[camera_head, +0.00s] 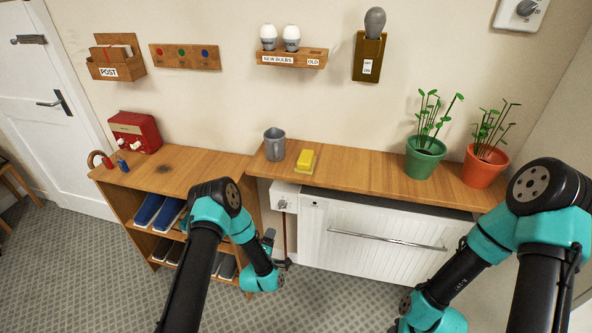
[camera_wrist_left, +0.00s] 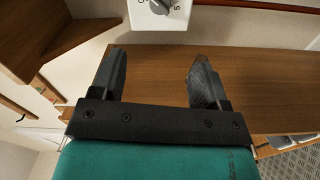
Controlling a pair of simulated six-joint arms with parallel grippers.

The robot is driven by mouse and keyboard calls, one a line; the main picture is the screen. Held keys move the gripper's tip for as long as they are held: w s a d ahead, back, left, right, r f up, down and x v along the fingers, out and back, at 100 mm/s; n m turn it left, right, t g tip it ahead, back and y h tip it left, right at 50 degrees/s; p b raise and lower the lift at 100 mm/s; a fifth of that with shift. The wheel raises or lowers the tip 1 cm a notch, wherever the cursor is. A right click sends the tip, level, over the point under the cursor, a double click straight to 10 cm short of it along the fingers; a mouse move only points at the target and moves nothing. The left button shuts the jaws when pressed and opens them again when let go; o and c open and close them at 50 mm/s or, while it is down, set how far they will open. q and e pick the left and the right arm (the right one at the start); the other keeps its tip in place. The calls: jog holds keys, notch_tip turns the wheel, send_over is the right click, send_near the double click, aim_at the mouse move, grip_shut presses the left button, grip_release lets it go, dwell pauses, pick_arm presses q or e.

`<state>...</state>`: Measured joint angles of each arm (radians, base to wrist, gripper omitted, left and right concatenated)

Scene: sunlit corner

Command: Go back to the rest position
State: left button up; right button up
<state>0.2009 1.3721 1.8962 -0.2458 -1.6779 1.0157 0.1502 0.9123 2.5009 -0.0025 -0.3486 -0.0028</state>
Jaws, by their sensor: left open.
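My left gripper (camera_head: 277,251) is low in front of the shelf unit's right side, near the left end of the white radiator. In the left wrist view my left gripper (camera_wrist_left: 157,82) has its two dark fingers spread apart, with nothing between them. A white box with a grey dial (camera_wrist_left: 160,8) shows beyond the fingertips, apart from them. This white dial box (camera_head: 284,198) also shows in the head view, under the wooden ledge. My right arm comes in from the right and bends down to the bottom edge; its gripper is out of view.
The wooden ledge (camera_head: 350,165) over the radiator (camera_head: 375,240) bears a grey mug (camera_head: 274,144), a yellow block (camera_head: 306,160), a green pot (camera_head: 424,158) and an orange pot (camera_head: 484,166). A red radio (camera_head: 135,131) stands on the shelf unit (camera_head: 205,172). Carpet in front is clear.

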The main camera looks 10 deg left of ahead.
pick_arm(q)
jog(key=s+d+r+m+g+h, duration=0.1)
jog(key=s+m+g, duration=0.5)
jog(key=s, duration=0.9)
jog(key=s+d+r+m+g+h, duration=0.1)
jog(key=s+r+m+g+h, duration=0.1)
jog(key=s+m+g, duration=0.5)
jog(key=s+r+g, duration=0.1)
jog(key=s+g, duration=0.3)
jog(key=s, duration=0.3)
jog(key=shift+s+r+m, duration=0.2)
jog(key=shift+s+m, duration=0.1)
jog(key=shift+s, duration=0.05)
